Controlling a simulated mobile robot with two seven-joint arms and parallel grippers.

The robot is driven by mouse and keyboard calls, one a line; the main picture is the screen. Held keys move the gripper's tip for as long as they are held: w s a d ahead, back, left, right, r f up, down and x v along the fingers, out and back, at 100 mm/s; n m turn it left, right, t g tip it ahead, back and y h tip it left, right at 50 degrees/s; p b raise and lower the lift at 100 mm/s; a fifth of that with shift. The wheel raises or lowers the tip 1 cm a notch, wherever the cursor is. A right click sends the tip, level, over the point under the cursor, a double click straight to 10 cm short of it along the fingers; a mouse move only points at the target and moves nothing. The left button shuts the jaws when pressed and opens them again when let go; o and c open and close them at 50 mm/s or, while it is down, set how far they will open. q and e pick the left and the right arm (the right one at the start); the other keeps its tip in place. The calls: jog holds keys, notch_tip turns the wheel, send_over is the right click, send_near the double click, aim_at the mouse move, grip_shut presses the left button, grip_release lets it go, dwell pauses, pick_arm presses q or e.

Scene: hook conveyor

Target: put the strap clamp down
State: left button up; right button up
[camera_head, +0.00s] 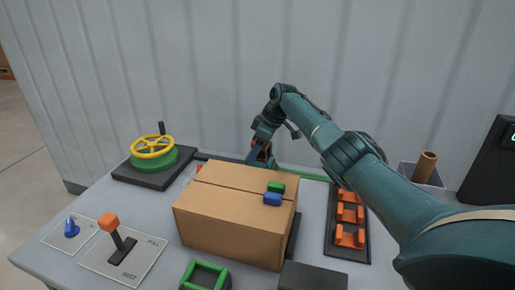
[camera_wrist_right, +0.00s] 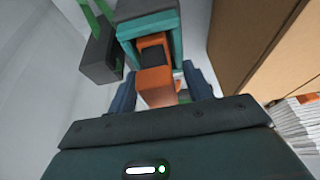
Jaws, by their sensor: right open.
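My right gripper (camera_head: 259,156) is behind the cardboard box in the head view, pointing down, its tips partly hidden. In the right wrist view its fingers (camera_wrist_right: 160,88) are apart, one on each side of an orange piece (camera_wrist_right: 154,86) that looks like part of the strap clamp. A teal frame and a dark block (camera_wrist_right: 102,54) with green strap sit just beyond it. I cannot tell whether the fingers touch the orange piece. A green strap (camera_head: 305,174) shows behind the box in the head view. My left gripper is not in view.
A yellow handwheel (camera_head: 152,147) stands left, an orange-knobbed lever (camera_head: 118,240) front left. A dark rack with orange holders (camera_head: 347,237) lies right, below my arm.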

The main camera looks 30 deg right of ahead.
jog(key=shift+d+r, duration=0.1)
jog(key=shift+r, duration=0.4)
jog(key=v, duration=1.1)
jog(key=shift+r, duration=0.15)
jog(key=shift+s, duration=0.1)
